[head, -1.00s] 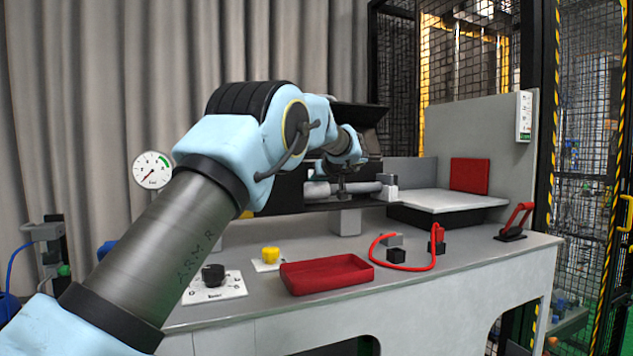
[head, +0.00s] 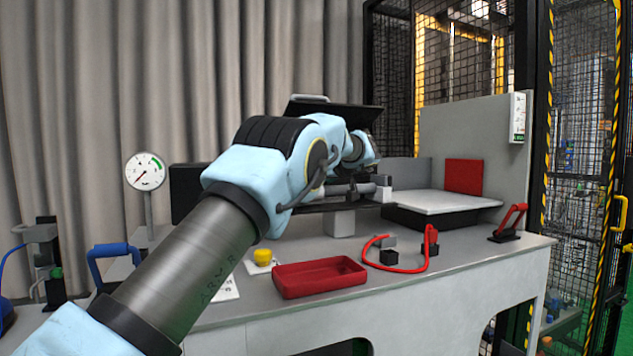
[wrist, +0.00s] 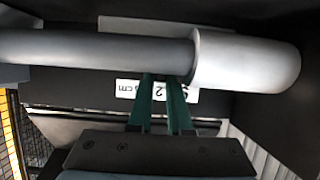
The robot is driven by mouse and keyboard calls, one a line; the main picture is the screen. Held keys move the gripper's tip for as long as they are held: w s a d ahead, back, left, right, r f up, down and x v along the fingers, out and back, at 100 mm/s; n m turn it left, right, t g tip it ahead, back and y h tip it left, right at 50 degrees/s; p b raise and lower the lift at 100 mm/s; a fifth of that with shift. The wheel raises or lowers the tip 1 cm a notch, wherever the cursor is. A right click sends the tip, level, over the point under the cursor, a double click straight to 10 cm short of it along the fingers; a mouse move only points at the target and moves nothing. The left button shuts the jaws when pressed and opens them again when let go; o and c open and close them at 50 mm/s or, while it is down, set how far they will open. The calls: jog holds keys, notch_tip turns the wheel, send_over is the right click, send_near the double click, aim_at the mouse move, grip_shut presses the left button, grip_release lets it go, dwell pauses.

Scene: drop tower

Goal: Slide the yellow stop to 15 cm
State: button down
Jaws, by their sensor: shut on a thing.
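My gripper (wrist: 161,80) shows in the wrist view with two narrow green fingers reaching up to a thick grey rod (wrist: 90,48). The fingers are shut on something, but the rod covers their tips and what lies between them. A light grey cylinder (wrist: 245,60) sits on the rod just right of the fingers. A white label (wrist: 130,88) with upside-down black figures and "cm" lies behind the fingers, partly covered; I cannot read its full value. I cannot make out the yellow stop in either view. In the head view my arm hides most of the work area.
A red tray (head: 320,279) lies on the bench front, with a yellow knob (head: 262,257) on its left. A red cable (head: 405,270) and black blocks lie to its right. A red-handled clamp (head: 508,224) stands at the right edge. A gauge (head: 145,170) stands at left.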

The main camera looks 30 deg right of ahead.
jog(key=shift+d, duration=0.65)
jog(key=shift+s+r, duration=0.1)
jog(key=shift+r, duration=0.05)
jog(key=shift+d, duration=0.1)
jog(key=c, duration=0.8)
grip_release()
jog(key=shift+c, duration=0.2)
jog(key=b+v, duration=0.5)
jog(key=v, duration=0.5)
jog(key=shift+s, duration=0.4)
